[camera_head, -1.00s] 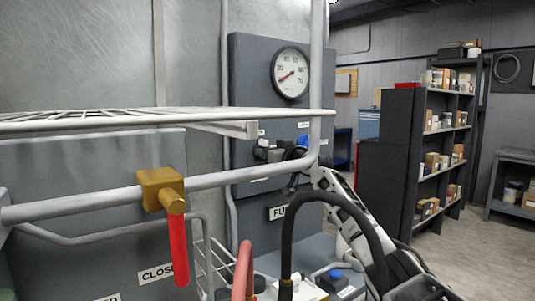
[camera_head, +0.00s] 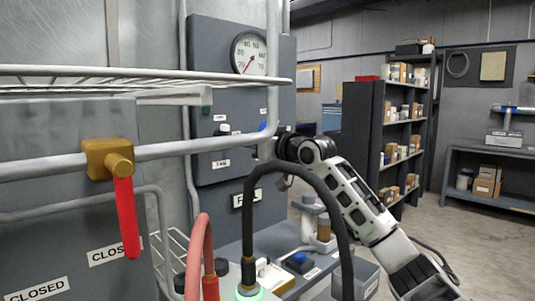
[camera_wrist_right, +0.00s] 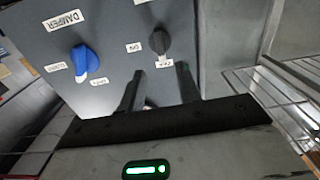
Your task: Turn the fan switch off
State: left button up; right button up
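The fan switch seems to be the dark grey knob (camera_wrist_right: 160,42) in the right wrist view, on the grey control panel (camera_wrist_right: 120,20). A label reading ON lies to its left and a second label, hard to read, lies below it. My right gripper (camera_wrist_right: 160,78) is open, with its fingers apart just below the knob and nothing between them. I cannot tell whether they touch the knob. In the head view my right gripper (camera_head: 264,148) is at the panel (camera_head: 210,62), partly hidden by a pipe. My left gripper is not in view.
A blue damper knob (camera_wrist_right: 84,58) sits left of the dark knob. In the head view, a wire rack (camera_head: 150,72), a pipe with a red-handled valve (camera_head: 126,215), and black (camera_head: 262,172) and red (camera_head: 194,250) hoses stand in front. Floor at right is clear.

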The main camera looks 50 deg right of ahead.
jog(key=shift+s+a+b, duration=0.15)
jog(key=shift+s+b, duration=0.25)
jog(key=shift+s, duration=0.85)
jog(key=shift+s+a+b, duration=0.1)
jog(key=shift+s+b, duration=0.3)
jog(key=shift+s, duration=0.8)
